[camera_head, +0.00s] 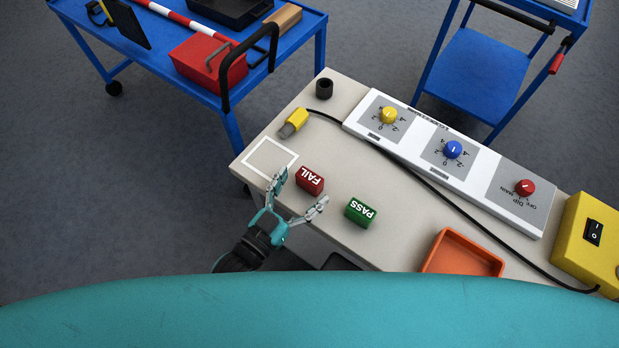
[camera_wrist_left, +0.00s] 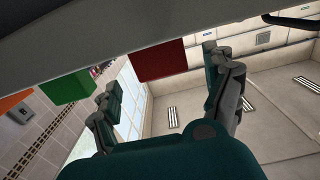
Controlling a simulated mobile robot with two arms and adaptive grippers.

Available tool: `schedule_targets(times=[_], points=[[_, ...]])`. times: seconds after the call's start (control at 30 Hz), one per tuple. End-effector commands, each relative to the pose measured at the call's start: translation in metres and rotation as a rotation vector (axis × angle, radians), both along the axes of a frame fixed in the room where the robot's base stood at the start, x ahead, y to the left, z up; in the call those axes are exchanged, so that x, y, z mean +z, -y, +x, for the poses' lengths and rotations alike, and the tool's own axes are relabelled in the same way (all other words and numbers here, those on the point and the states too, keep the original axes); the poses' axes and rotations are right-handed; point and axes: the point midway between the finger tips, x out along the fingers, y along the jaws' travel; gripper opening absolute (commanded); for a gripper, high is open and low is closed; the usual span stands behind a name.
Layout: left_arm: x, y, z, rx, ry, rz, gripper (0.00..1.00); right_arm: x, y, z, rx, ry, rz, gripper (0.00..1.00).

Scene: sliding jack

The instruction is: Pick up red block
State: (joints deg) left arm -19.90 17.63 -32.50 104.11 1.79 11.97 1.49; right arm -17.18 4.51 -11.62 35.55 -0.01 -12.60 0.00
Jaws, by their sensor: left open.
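The red block (camera_head: 309,181), marked FAIL, lies on the pale table near its front left edge. The green block (camera_head: 360,212), marked PASS, lies to its right. My left gripper (camera_head: 301,191) is open and empty at the table's front edge, with its two fingers spread on the near side of the red block. In the left wrist view the red block (camera_wrist_left: 159,60) shows beyond and between the open fingers (camera_wrist_left: 165,98), and the green block (camera_wrist_left: 68,85) is to its left. I cannot tell whether a finger touches the red block. My right gripper is not in view.
A white square outline (camera_head: 270,139) is left of the red block. A yellow plug (camera_head: 294,122) with a black cable lies behind, near a control panel (camera_head: 419,133) with knobs. An orange tray (camera_head: 431,260) and a yellow switch box (camera_head: 577,248) are to the right.

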Motion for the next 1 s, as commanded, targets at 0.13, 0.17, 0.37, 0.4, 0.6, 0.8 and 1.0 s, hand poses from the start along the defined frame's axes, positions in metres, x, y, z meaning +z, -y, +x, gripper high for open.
schedule_targets(times=[0.13,0.17,0.37,0.4,0.6,0.8,1.0], points=[[0.005,0.012,0.021,0.000,0.002,-0.003,0.85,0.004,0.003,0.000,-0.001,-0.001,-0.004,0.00],[0.005,0.015,0.024,0.000,0.001,-0.003,0.85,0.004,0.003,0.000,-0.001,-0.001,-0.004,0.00],[0.004,0.020,0.032,-0.001,0.000,-0.001,0.85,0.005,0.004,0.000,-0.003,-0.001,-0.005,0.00],[0.004,0.020,0.031,-0.001,0.000,-0.001,0.85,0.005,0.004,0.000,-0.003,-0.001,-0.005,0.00],[0.004,0.020,0.031,-0.001,0.000,-0.001,0.73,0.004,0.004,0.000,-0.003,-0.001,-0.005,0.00],[0.004,0.020,0.031,-0.001,0.000,-0.001,0.47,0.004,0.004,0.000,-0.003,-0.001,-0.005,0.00],[0.004,0.020,0.031,-0.001,0.000,-0.001,0.25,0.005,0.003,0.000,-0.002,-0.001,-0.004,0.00]])
